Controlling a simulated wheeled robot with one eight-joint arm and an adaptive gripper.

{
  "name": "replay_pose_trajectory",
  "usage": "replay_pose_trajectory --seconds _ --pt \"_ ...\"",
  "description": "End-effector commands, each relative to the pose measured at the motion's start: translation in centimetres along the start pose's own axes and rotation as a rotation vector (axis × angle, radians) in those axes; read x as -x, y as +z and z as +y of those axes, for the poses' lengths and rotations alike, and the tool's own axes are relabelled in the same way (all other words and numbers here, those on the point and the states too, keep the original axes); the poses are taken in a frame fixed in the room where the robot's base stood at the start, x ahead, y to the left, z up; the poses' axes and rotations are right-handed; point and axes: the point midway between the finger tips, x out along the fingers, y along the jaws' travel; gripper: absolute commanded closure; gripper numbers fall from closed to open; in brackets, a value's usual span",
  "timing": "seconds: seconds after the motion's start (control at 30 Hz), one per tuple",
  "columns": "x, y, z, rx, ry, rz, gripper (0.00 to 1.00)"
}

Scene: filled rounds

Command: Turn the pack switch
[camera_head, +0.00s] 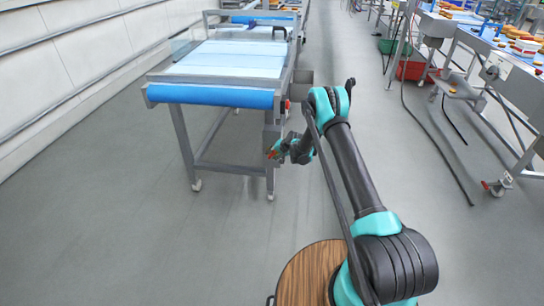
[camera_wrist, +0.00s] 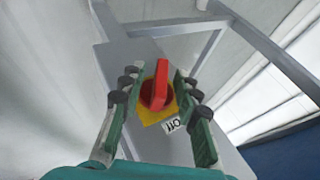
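The pack switch (camera_wrist: 158,86) is a red rotary knob on a yellow plate (camera_wrist: 150,117), mounted on a grey box (camera_wrist: 120,58) in the wrist view. A white label reading "Off" (camera_wrist: 174,124) sits beside the plate at lower right, turned in the picture. My gripper (camera_wrist: 159,82) is open, with one finger on each side of the knob and visible gaps between. Contact with the knob is not seen. In the head view my gripper (camera_head: 279,152) is beside the near right leg of the conveyor table; the switch is too small there to make out clearly.
The conveyor table (camera_head: 226,62) has a blue roller end (camera_head: 210,96) and a small red button (camera_head: 287,104) at its near right corner. Other tables with food and a red crate (camera_head: 411,70) stand at right. The floor between is mostly clear, with cables at right.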

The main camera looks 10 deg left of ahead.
Motion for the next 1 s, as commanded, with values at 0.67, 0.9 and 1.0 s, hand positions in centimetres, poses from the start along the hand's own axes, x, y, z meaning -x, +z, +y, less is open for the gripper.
replay_pose_trajectory --seconds 0.67,0.9,1.0 --pt "0.02 0.06 -0.19 0.027 0.062 -0.001 1.00" --pt "0.05 -0.02 -0.06 0.031 0.075 0.001 1.00" --pt "0.05 -0.02 -0.05 0.031 0.075 0.000 0.83"
